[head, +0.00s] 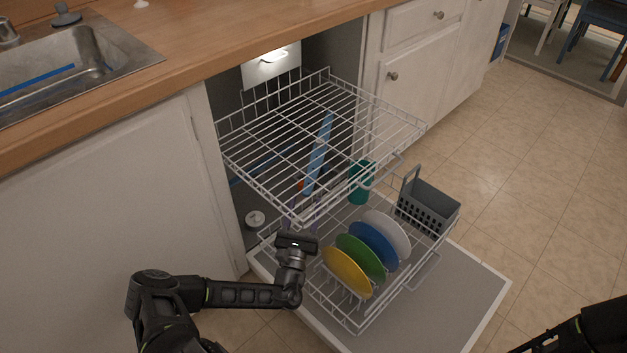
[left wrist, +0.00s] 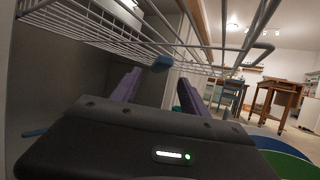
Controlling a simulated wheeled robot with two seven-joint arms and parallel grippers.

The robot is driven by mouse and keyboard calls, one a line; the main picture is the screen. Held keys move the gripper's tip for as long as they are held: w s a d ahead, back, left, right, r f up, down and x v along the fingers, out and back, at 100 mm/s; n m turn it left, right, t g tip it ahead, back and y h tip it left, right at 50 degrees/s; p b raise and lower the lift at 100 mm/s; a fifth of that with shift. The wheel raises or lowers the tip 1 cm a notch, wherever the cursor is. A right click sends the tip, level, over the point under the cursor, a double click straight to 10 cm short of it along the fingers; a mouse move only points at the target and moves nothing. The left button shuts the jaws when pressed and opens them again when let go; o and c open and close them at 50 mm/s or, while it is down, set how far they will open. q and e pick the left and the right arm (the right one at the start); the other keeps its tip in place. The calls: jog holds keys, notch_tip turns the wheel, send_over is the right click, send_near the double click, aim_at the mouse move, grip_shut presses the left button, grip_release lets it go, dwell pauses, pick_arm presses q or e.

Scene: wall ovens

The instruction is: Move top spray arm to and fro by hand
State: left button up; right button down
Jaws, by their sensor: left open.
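The top spray arm (head: 318,155) is a light blue bar under the wire upper rack of the open dishwasher, seen through the rack's wires. In the left wrist view, a rounded blue end, seemingly of the top spray arm (left wrist: 162,63), shows beyond and between my fingers. My left gripper (head: 303,212) is below the front left corner of the upper rack. Its two purple fingers (left wrist: 158,80) are apart, with nothing seen between them but the view beyond. Whether they touch the spray arm cannot be told, but a gap seems to show. My right gripper is out of view.
The upper rack (head: 290,140) is pulled out just above my left gripper. The lower rack (head: 345,318) holds several coloured plates (head: 361,250), a teal cup (head: 360,186) and a grey basket (head: 428,205). The door (head: 460,310) lies open. Another blue bar (head: 264,164) sits deeper inside.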

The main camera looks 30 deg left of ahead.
pick_arm(q)
jog(key=shift+w, duration=0.15)
jog(key=b+x, duration=0.1)
jog(key=x, duration=0.6)
jog(key=shift+w+r+b, duration=0.2)
jog(key=shift+w+b, duration=0.05)
jog(key=shift+b, duration=0.05)
grip_shut()
jog(key=shift+d, duration=0.1)
dwell(1.1)
